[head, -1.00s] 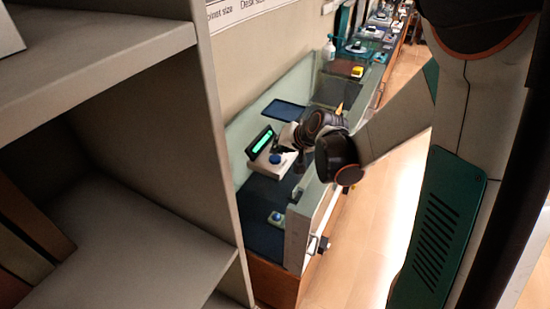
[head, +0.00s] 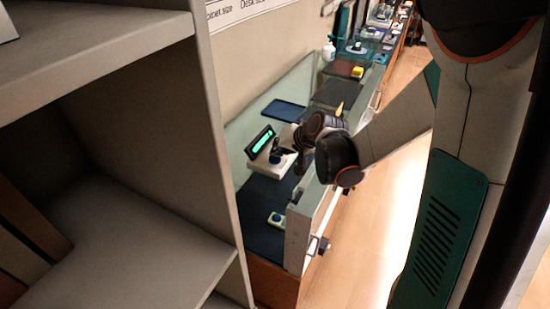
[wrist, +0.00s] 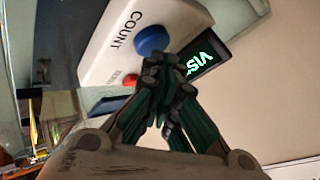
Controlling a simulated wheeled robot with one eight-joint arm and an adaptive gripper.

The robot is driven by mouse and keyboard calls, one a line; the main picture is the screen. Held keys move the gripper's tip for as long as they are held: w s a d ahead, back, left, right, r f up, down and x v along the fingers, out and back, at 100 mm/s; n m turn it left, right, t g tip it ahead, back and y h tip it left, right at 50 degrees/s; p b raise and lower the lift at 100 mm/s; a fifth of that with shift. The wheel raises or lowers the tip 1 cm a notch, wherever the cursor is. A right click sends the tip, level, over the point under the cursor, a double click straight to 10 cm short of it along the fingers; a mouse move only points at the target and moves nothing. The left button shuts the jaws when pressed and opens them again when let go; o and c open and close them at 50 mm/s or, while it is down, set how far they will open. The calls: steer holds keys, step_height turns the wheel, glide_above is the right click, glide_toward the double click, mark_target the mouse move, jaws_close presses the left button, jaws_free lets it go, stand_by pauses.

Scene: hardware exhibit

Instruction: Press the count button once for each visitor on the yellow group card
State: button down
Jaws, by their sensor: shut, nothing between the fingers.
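The counter is a white box (head: 262,165) in the glass-sided case, with a lit green display (head: 262,140). In the wrist view the box (wrist: 105,55) carries the word COUNT beside a blue button (wrist: 152,40) and a smaller red button (wrist: 130,80). The display (wrist: 203,58) shows green letters, only partly visible. My gripper (wrist: 160,62) is shut and empty, its fingertips right by the blue button's edge; I cannot tell whether they touch it. In the head view my gripper (head: 298,162) hangs by the box. I cannot make out a yellow group card.
The case's glass front wall (head: 300,235) stands between the aisle and the counter. A smaller box with a button (head: 276,219) sits nearer in the case. A blue tray (head: 284,109) lies behind the counter. A grey shelf (head: 130,250) fills the left; the wood floor (head: 375,220) is clear.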

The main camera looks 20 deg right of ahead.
steer(key=shift+f+b, duration=0.45)
stand_by(0.4)
stand_by(0.3)
steer(key=shift+r+p, duration=0.6)
steer(key=shift+r, duration=0.3)
steer(key=shift+r+p, duration=1.75)
steer(key=shift+r, duration=0.8)
